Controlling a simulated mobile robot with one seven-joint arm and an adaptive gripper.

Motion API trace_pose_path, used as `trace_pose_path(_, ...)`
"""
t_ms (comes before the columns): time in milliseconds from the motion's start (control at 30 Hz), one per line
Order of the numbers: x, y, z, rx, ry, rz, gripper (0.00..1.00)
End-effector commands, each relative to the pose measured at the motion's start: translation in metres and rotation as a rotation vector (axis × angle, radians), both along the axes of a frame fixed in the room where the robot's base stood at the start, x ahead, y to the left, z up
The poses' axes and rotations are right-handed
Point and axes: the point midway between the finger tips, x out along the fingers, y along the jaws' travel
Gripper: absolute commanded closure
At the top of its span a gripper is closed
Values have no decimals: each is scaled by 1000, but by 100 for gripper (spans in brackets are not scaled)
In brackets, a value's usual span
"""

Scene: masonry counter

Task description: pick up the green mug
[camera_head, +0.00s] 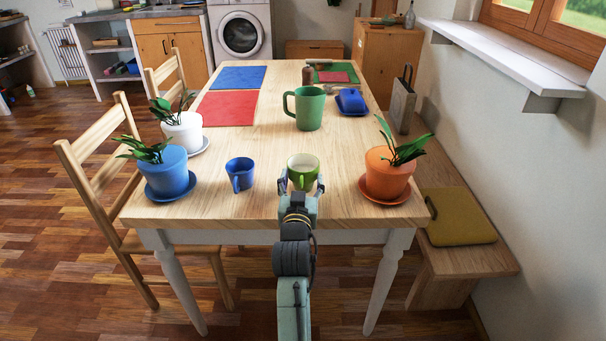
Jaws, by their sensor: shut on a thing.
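A small light-green mug (303,163) with a pale inside stands near the front edge of the wooden table (230,212). My gripper (301,183) reaches it from the front, with one finger on each side, and is shut on it. The fingers and wrist partly hide the mug's lower part. I cannot tell whether its base touches the table. A larger, darker green mug (310,108) stands upright farther back, its handle to the left, clear of my gripper.
A small blue mug (240,174) stands to the left. Potted plants on saucers flank the front: blue (168,175) and white (184,133) at left, orange (388,175) at right. A blue object (351,102) lies beside the large mug. The table centre is clear.

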Motion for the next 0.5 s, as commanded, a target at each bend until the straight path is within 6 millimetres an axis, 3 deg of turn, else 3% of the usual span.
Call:
trace_pose_path(133, 0, 0, 0, 0, 0, 0, 83)
trace_pose_path(500, 0, 0, 3, 0, -3, 0, 83)
